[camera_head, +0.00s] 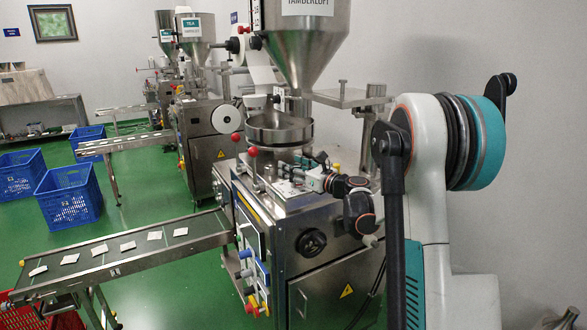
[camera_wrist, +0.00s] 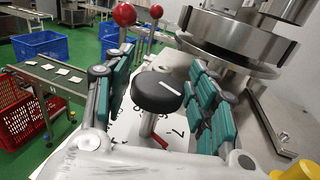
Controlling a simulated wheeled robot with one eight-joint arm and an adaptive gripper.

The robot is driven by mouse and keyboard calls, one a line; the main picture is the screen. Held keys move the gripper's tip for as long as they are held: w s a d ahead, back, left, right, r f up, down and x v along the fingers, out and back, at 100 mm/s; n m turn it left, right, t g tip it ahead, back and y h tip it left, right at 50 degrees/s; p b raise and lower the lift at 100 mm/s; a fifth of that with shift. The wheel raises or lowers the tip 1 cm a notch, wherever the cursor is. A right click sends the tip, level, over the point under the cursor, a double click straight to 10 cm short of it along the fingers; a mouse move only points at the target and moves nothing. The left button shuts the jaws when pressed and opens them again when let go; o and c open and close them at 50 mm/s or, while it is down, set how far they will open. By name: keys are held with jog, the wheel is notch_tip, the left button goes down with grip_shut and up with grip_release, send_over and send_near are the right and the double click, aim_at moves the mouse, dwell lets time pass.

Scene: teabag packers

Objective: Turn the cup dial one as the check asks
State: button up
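The cup dial (camera_wrist: 157,91) is a round black knob with a white pointer line, standing on a metal post in the wrist view. A white plate with dark numbers (camera_wrist: 128,128) lies under it, partly hidden by the knob and my gripper. My gripper (camera_wrist: 160,68) is open, with one teal-padded finger on each side of the knob. Gaps show between the pads and the knob. In the head view my gripper (camera_head: 300,170) is over the machine top, and I cannot make out the dial there.
The steel bowl (camera_head: 280,131) and hopper (camera_head: 300,45) stand close behind the dial. Two red-ball levers (camera_wrist: 124,14) rise just beyond the left finger. A conveyor (camera_head: 120,250) with several teabags runs left. Blue crates (camera_head: 70,200) and a red crate (camera_wrist: 25,112) stand on the floor.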

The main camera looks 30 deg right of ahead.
dwell(0.3)
jog(key=v, duration=1.2)
